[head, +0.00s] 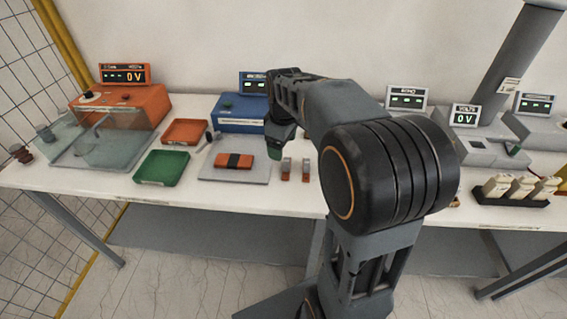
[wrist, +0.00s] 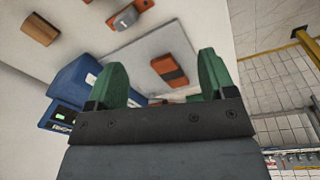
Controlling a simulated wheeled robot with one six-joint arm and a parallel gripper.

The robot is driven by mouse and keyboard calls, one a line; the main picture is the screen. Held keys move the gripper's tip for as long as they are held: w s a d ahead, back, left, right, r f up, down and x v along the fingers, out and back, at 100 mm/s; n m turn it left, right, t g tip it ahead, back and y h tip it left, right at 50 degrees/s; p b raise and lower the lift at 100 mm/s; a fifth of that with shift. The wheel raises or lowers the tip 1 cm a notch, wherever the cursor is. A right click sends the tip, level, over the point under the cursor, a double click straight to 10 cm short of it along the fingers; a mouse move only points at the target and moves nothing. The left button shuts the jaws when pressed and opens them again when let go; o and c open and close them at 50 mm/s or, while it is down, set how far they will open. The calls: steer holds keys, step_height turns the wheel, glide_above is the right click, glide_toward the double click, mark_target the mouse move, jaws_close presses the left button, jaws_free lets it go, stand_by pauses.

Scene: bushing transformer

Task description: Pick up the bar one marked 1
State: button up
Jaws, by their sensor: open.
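Two small bars, a left one (head: 286,168) and a right one (head: 305,170), stand side by side on the white table, right of a grey plate. Each looks brown-orange with a grey part; no number can be read. In the wrist view a brown block (wrist: 40,29) and an orange and grey piece (wrist: 129,16) show at the upper left; I cannot tell which bar is marked 1. My gripper (head: 276,150), with green fingers that also show in the wrist view (wrist: 162,78), is open and empty, above the table just behind and left of the bars.
An orange block with a black band (head: 233,160) lies on the grey plate (head: 250,176). Green (head: 161,168) and orange (head: 185,132) trays are left. A blue meter box (head: 238,113) stands behind. A black rack (head: 510,199) with pale bottles is at the right.

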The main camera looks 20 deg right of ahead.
steer(key=w+d+f+n+g+p, duration=0.1)
steer(key=w+d+n, duration=0.3)
steer(key=w, duration=0.3)
glide_above(287, 161)
step_height(287, 161, down, 8)
steer(key=shift+w+r+p, duration=0.1)
steer(key=shift+p, duration=0.2)
steer(key=shift+f+p, duration=0.65)
steer(key=shift+f, duration=2.45)
steer(key=c, duration=1.1)
steer(key=shift+r, duration=0.1)
